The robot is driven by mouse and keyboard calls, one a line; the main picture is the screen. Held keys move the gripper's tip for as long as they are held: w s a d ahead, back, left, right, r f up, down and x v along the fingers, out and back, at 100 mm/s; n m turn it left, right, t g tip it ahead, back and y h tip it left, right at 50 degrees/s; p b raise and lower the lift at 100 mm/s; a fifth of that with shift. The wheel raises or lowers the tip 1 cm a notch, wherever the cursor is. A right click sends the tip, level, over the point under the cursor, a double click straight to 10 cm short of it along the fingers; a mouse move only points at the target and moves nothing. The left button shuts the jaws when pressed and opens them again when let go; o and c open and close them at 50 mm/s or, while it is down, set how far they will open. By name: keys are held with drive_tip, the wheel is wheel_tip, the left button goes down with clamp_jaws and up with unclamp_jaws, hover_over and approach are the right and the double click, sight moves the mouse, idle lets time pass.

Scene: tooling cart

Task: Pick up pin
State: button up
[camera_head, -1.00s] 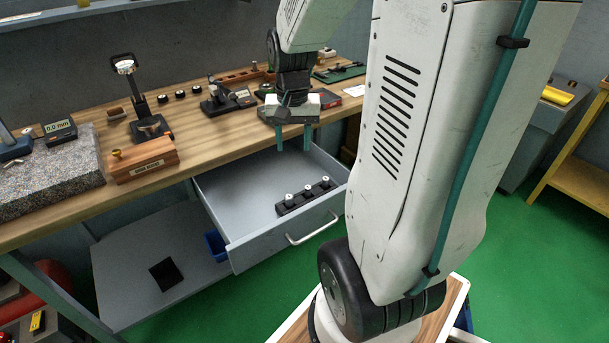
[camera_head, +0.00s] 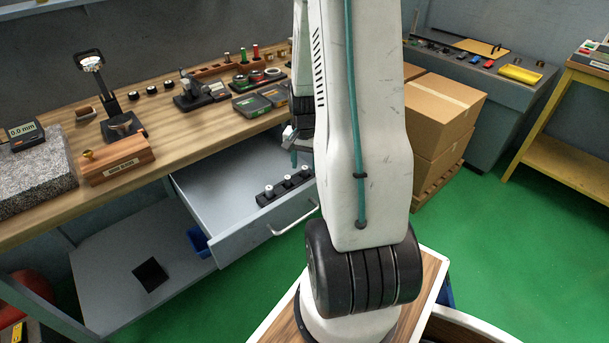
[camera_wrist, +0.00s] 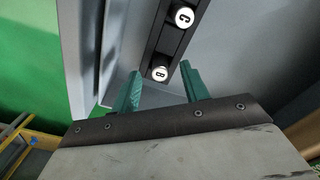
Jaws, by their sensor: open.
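Several pins with white tops stand in a black rack (camera_head: 267,202) inside the open grey drawer, such as the middle pin (camera_head: 287,180). In the wrist view two of them show, a nearer pin (camera_wrist: 160,73) and a farther pin (camera_wrist: 184,17), in the dark rack (camera_wrist: 168,42). My gripper (camera_wrist: 160,88) is open, with its two green fingers apart and the nearer pin showing between and just beyond the tips. In the head view my gripper (camera_head: 300,155) is above the drawer, mostly hidden behind my own arm. Nothing is held.
The drawer (camera_head: 225,225) is pulled out under the wooden bench (camera_head: 180,135), with its front wall and handle near the rack. A wooden block (camera_head: 117,163), a granite plate (camera_head: 30,178) and gauges stand on the bench. Cardboard boxes (camera_head: 440,110) stand at right.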

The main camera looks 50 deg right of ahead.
drive_tip(key=shift+f, duration=0.5)
clamp_jaws()
